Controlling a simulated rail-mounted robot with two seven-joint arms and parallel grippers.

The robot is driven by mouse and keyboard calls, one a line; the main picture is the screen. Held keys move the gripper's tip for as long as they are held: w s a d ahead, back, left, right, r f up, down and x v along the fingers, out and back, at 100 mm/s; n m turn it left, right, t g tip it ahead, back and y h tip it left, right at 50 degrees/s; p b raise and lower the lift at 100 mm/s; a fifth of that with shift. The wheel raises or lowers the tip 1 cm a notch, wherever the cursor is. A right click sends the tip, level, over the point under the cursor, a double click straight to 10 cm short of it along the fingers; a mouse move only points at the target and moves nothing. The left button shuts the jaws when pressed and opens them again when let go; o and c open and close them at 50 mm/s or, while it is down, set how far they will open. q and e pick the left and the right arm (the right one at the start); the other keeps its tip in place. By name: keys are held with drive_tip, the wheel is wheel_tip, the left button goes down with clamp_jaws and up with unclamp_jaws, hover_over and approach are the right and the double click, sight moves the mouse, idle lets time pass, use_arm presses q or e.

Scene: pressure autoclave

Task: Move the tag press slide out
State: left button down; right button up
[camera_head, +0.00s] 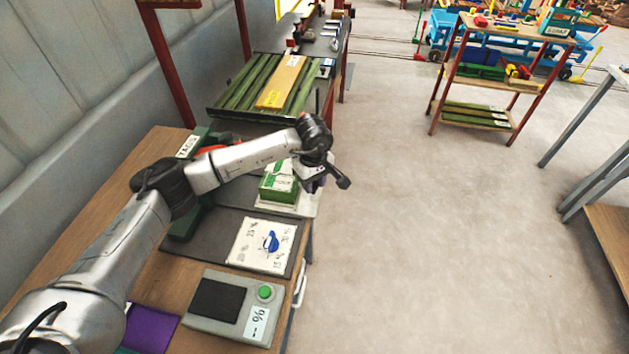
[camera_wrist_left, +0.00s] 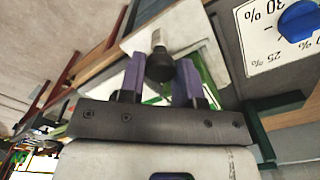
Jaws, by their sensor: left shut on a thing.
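The tag press slide (camera_head: 299,209) is a pale plate at the bench's right edge, with a green and white block (camera_head: 279,187) standing on it. My left gripper (camera_head: 314,184) is over the outer end of the plate and partly covers it. In the left wrist view, the purple fingers of my left gripper (camera_wrist_left: 160,78) are shut on a black round knob (camera_wrist_left: 159,65) on a short post at the pale plate (camera_wrist_left: 165,28). My right gripper is not in view.
A white dial card with a blue knob (camera_head: 270,243) lies nearer on the bench. A grey panel with a green button (camera_head: 264,292) is in front of it. A rack of green bars (camera_head: 238,83) stands behind. The floor (camera_head: 430,230) right of the bench is clear.

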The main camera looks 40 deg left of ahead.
use_arm(q)
drive_tip(key=c, duration=1.3)
unclamp_jaws()
drive_tip(key=shift+d, duration=0.15)
drive_tip(key=o, duration=0.5)
drive_tip(key=shift+w+d, duration=0.1)
drive_tip(key=shift+w, duration=0.05)
wheel_tip(320, 180, up, 14)
drive_tip(key=shift+f+p, duration=0.1)
drive_tip(key=shift+p, duration=0.6)
